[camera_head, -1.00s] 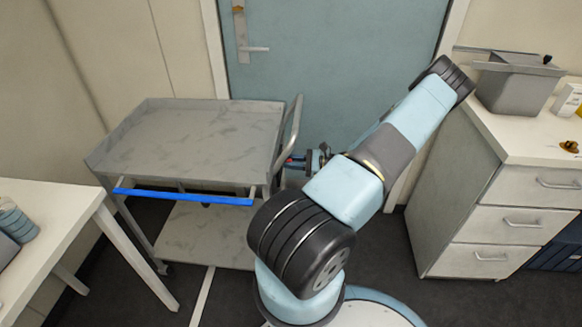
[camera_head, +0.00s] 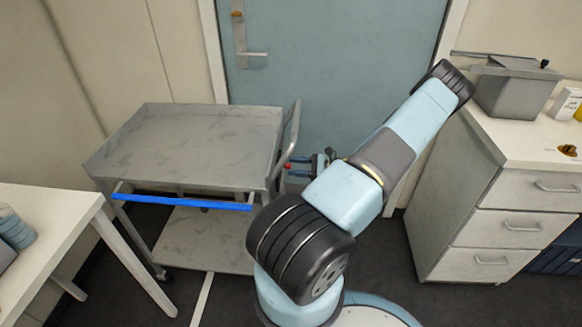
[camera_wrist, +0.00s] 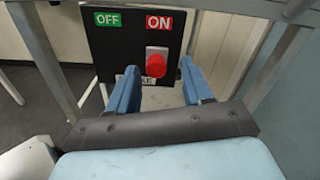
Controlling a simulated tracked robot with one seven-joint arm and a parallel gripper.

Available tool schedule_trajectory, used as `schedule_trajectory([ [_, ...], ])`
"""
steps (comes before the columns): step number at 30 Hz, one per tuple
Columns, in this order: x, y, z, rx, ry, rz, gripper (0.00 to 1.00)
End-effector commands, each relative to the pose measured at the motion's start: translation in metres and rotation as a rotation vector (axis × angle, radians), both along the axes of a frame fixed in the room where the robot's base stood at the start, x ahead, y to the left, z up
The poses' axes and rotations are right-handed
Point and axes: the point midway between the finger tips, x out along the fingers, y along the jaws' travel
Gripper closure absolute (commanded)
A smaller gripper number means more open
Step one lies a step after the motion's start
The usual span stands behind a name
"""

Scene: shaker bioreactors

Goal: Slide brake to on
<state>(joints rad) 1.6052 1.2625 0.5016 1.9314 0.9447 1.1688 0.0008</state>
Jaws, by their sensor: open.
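The brake panel (camera_wrist: 137,40) is a black plate with a green OFF label (camera_wrist: 108,19) at left and a red ON label (camera_wrist: 159,23) at right. A red knob (camera_wrist: 156,62) sits on it under the ON label. The knob shows in the head view (camera_head: 288,165) at the cart's right end. My gripper (camera_wrist: 159,69) is open and empty, one blue finger each side of the knob in the wrist view. In the head view my gripper (camera_head: 303,168) is just right of the knob, apart from it. A lower label is partly hidden by the fingers.
The grey cart (camera_head: 190,130) has a blue front bar (camera_head: 182,200) and a curved handle (camera_head: 294,135) beside my gripper. A blue door (camera_head: 325,60) stands behind. A white table (camera_head: 50,215) is at left and a drawer cabinet (camera_head: 520,150) at right.

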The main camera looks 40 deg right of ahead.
Motion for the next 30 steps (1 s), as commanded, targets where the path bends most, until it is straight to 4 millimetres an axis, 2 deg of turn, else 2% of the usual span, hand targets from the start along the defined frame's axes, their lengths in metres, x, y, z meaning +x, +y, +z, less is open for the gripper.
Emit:
schedule_trajectory([
  [9, -0.048, -0.042, 0.0, -0.003, 0.001, -0.003, 0.5],
  [15, -0.072, -0.063, -0.001, -0.003, 0.0, -0.001, 0.5],
  [21, -0.084, -0.073, -0.001, -0.002, -0.001, 0.0, 0.5],
  [30, -0.087, -0.075, -0.001, -0.002, -0.001, 0.0, 0.5],
])
